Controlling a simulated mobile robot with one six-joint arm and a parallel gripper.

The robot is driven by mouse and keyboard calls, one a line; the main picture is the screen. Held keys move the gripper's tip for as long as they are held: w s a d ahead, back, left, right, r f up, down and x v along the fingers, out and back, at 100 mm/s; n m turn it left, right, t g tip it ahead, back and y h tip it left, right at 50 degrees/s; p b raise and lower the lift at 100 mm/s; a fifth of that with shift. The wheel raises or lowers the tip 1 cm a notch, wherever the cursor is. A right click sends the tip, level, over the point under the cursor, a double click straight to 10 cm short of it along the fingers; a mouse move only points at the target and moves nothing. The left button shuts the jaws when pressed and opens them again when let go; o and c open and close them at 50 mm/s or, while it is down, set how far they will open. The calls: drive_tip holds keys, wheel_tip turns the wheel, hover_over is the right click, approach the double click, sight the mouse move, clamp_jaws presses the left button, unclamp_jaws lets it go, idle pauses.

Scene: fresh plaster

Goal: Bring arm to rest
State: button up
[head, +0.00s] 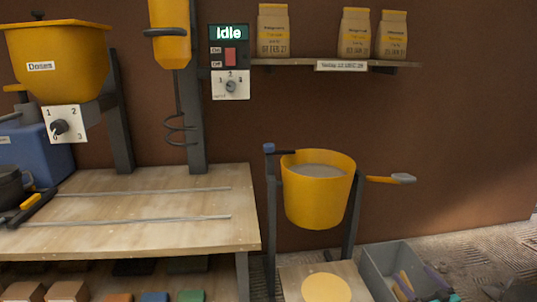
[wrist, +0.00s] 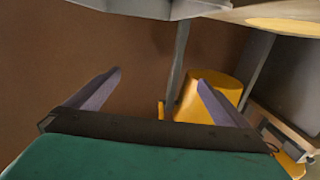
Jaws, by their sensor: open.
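My gripper (wrist: 160,76) shows in the wrist view with its two grey fingers spread wide apart. It is open, and nothing is between the fingers. The arm and gripper do not show in the head view. In the wrist view a yellow bucket (wrist: 222,88) lies beyond the right finger, which covers part of it. In the head view the yellow bucket (head: 318,202) hangs upright between two dark posts and holds grey material.
A wooden bench (head: 130,238) stands at left under a yellow hopper (head: 60,85) and a mixer with a spiral rod (head: 180,118). A control panel (head: 229,62) reads "Idle". Bags stand on a wall shelf (head: 400,65). A grey bin (head: 375,268) with tools sits low at right.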

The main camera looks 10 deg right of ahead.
drive_tip(key=w+a+r+n+g+y+p, duration=0.1)
drive_tip(key=w+a+n+g+y+p, duration=0.3)
drive_tip(key=a, duration=0.8)
drive_tip(key=w+a+r+t+y+p, duration=0.15)
drive_tip(key=w+a+p, duration=0.4)
drive_tip(key=a, duration=0.65)
drive_tip(key=s+a+f+n+g+y+p, duration=0.1)
drive_tip(key=s+a+g+p, duration=0.2)
drive_tip(key=a, duration=0.5)
drive_tip(key=s+a+n+g+y+p, duration=0.15)
drive_tip(key=a+p, duration=0.25)
drive_tip(key=a, duration=0.5)
drive_tip(key=s+a+f+n+g+y+p, duration=0.1)
drive_tip(key=s+a+g+y+p, duration=0.2)
drive_tip(key=a, duration=0.5)
drive_tip(key=s+a+f+g+h+p, duration=0.1)
drive_tip(key=s+a+g+h+p, duration=0.1)
drive_tip(key=s+a+g+p, duration=0.6)
drive_tip(key=s+a+g+h+p, duration=0.2)
drive_tip(key=s+a, duration=0.3)
drive_tip(key=s, duration=0.7)
drive_tip(key=s+d+f+m+g+h+p, duration=0.1)
drive_tip(key=s+d+m+g+h+p, duration=0.1)
drive_tip(key=s+d+m+h, duration=0.5)
drive_tip(key=shift+s+d+m+g, duration=0.35)
drive_tip(key=shift+s+d+g, duration=0.35)
drive_tip(key=shift+s+d, duration=1.85)
